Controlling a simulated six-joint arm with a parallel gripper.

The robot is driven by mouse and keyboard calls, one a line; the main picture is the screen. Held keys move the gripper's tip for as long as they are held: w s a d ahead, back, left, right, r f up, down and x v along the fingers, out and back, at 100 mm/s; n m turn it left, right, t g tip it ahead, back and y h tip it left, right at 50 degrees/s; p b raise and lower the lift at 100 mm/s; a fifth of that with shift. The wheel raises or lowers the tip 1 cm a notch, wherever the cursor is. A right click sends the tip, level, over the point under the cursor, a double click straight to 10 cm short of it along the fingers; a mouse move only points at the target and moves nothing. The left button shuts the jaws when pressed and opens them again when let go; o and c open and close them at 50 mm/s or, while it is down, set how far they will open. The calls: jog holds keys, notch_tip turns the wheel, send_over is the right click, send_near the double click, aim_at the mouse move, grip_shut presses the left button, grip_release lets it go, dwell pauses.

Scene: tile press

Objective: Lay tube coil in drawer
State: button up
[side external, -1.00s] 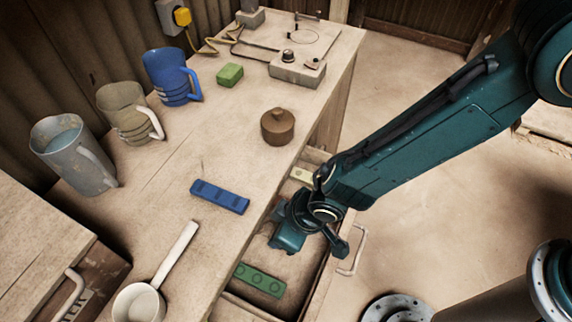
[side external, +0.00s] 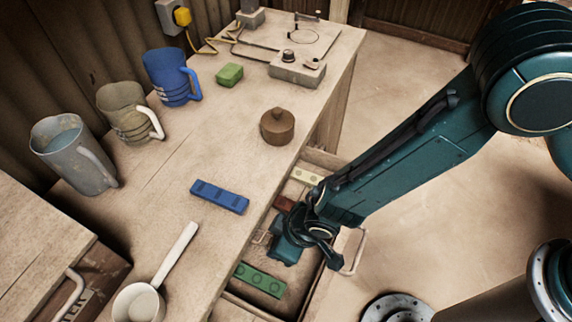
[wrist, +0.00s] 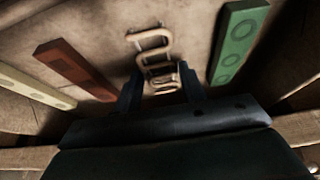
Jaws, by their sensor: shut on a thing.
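The tube coil (wrist: 152,44) is a tan, looped, snaking tube in the wrist view. A small part of the tube coil (side external: 262,237) shows beside my gripper in the side view. My gripper (wrist: 160,90) is shut on the near end of the coil, with one dark finger on each side. The drawer (side external: 319,285) is pulled open below the bench top. My gripper (side external: 287,252) is low inside it, and the coil extends over the drawer floor (wrist: 195,22). I cannot tell whether the coil touches the floor.
In the drawer, a green strip (side external: 260,280) lies on one side of the coil, and a red strip (wrist: 75,69) and cream strip (side external: 306,175) on the other. On the bench are a blue strip (side external: 219,197), brown lidded pot (side external: 278,128) and white ladle (side external: 141,298).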

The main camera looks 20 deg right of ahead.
jog(key=o, duration=1)
jog(key=shift+f, duration=0.1)
jog(key=shift+c, duration=0.2)
jog(key=v, duration=1.2)
